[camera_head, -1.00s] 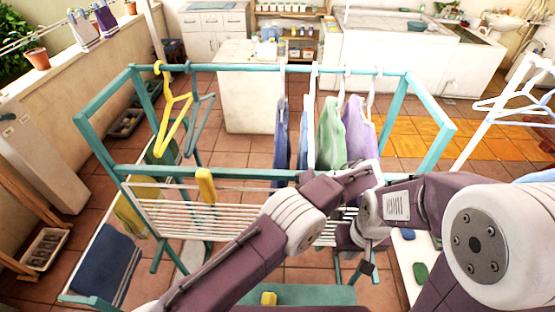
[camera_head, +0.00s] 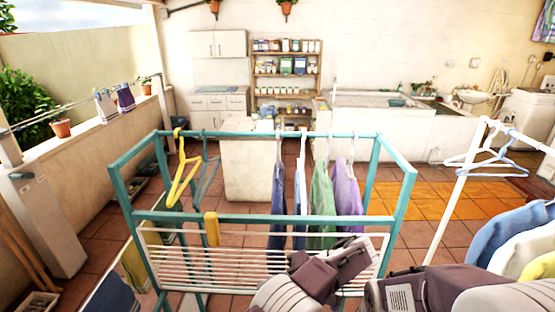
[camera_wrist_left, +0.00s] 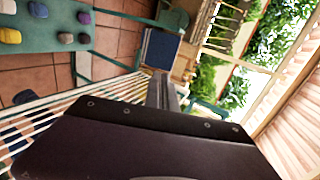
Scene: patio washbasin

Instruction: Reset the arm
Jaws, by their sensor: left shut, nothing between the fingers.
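My left gripper (camera_head: 352,258) shows at the lower middle of the head view, in front of the teal drying rack (camera_head: 262,217). In the left wrist view its fingers (camera_wrist_left: 163,90) are together with nothing between them. My left forearm is mostly cut off by the bottom edge. Part of my right arm (camera_head: 430,291) shows at the lower right, but its gripper is out of the picture.
A yellow hanger (camera_head: 183,177) and blue, green (camera_head: 321,209) and purple (camera_head: 346,198) garments hang on the rack's top bar. A white clothes rail (camera_head: 462,190) with several garments stands at right. Orange floor tiles (camera_head: 450,202) behind look clear.

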